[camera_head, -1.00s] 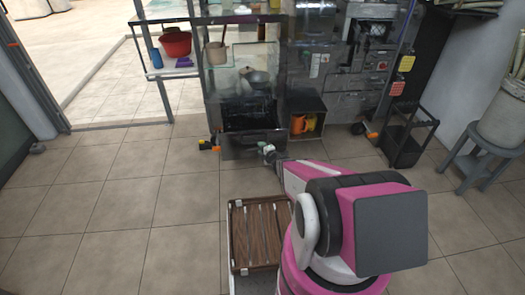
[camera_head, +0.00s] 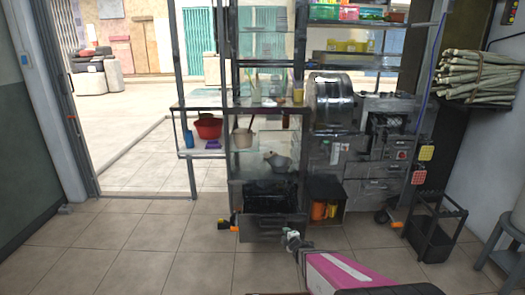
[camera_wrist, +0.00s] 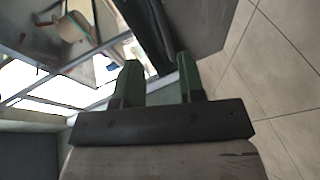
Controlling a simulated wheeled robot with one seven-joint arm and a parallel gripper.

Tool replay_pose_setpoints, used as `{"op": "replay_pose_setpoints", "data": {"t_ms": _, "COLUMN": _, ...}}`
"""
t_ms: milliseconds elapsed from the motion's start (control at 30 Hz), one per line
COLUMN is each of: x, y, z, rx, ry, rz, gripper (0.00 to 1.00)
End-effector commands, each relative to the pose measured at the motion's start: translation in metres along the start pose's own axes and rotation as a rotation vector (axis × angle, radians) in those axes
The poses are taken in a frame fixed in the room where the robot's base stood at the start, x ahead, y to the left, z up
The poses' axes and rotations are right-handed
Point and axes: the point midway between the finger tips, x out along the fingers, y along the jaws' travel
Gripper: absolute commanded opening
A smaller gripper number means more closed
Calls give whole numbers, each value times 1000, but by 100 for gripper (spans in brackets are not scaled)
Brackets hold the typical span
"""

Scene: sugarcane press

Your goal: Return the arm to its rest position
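My arm, pink and white, reaches in from the bottom right of the head view. My gripper (camera_head: 292,240) is at its far end, in front of the open dark drawer of the stand. In the wrist view my gripper (camera_wrist: 158,82) shows two green fingers standing well apart with nothing between them. The fingers point towards the stand and its dark drawer panel, and I cannot tell the distance.
The sugarcane press (camera_head: 380,135) stands at the back right. The open drawer (camera_head: 270,228) juts out low. A black rack (camera_head: 434,235) and a grey stool (camera_head: 505,258) are at the right. Tiled floor (camera_head: 130,245) is clear at the left.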

Motion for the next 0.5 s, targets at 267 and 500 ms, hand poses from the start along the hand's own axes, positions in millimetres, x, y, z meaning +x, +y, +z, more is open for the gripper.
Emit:
{"op": "replay_pose_setpoints", "data": {"t_ms": 267, "x": -33, "y": 39, "z": 34, "rx": 362, "ry": -316, "rz": -182, "gripper": 36}}
{"op": "replay_pose_setpoints", "data": {"t_ms": 500, "x": -88, "y": 60, "z": 43, "rx": 763, "ry": -628, "rz": -356, "gripper": 36}}
